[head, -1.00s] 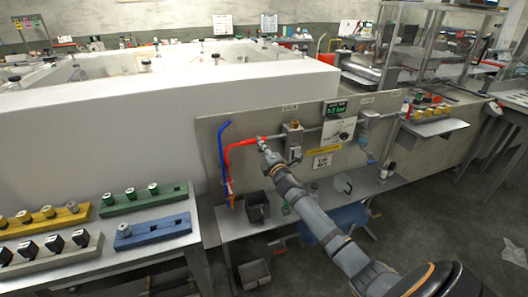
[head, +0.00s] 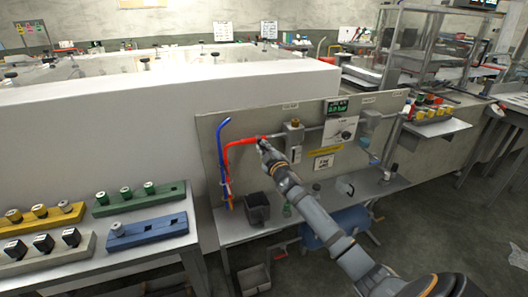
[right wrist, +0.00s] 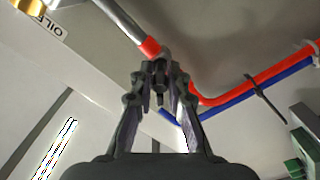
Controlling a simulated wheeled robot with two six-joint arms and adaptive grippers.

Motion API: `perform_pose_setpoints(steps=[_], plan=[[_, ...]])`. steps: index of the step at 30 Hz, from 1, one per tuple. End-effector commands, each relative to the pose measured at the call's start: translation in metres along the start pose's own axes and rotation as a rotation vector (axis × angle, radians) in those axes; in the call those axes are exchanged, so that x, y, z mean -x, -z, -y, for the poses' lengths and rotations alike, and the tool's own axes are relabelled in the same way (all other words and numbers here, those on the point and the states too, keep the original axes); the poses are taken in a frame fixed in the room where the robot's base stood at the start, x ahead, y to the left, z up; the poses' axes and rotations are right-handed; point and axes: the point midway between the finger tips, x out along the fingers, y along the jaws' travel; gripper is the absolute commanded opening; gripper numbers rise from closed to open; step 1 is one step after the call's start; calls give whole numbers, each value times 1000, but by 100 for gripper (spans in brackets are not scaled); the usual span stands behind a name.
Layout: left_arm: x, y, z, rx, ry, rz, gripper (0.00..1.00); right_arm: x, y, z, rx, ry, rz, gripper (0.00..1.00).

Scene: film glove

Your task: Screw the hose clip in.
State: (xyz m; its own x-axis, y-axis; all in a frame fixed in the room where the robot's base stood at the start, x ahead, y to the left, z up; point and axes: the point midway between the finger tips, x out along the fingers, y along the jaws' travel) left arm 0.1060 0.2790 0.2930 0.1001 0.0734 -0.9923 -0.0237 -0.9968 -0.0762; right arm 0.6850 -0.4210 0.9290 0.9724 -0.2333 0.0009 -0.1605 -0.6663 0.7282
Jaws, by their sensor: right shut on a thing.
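The red hose (head: 242,142) runs up the panel (head: 210,135) and bends right towards a grey metal pipe. In the right wrist view the red hose (right wrist: 235,97) curves round, and its red end sits on the grey pipe (right wrist: 120,20). My right gripper (head: 263,143) is at the pipe end of the hose. In the right wrist view my right gripper (right wrist: 160,83) is shut on a small dark piece, seemingly the hose clip, just below the red end. The fingers hide most of it, so its fit on the hose cannot be told. My left gripper is not in view.
A blue hose (head: 221,150) runs beside the red one. A black bin (head: 257,208) stands on the bench below. A valve block (head: 293,135) and a dial box (head: 342,130) are right of my gripper. Coloured racks, including a blue one (head: 150,231), stand at the left.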

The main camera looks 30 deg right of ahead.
Motion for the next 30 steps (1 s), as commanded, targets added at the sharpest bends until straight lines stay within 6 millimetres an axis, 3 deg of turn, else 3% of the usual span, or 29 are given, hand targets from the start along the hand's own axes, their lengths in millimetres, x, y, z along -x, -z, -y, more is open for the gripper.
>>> perform_pose_setpoints(steps=[22,30], plan=[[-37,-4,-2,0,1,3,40,0,-5,6,-709,2,8,0],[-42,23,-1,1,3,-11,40,0,-5,7,-966,1,10,0]])
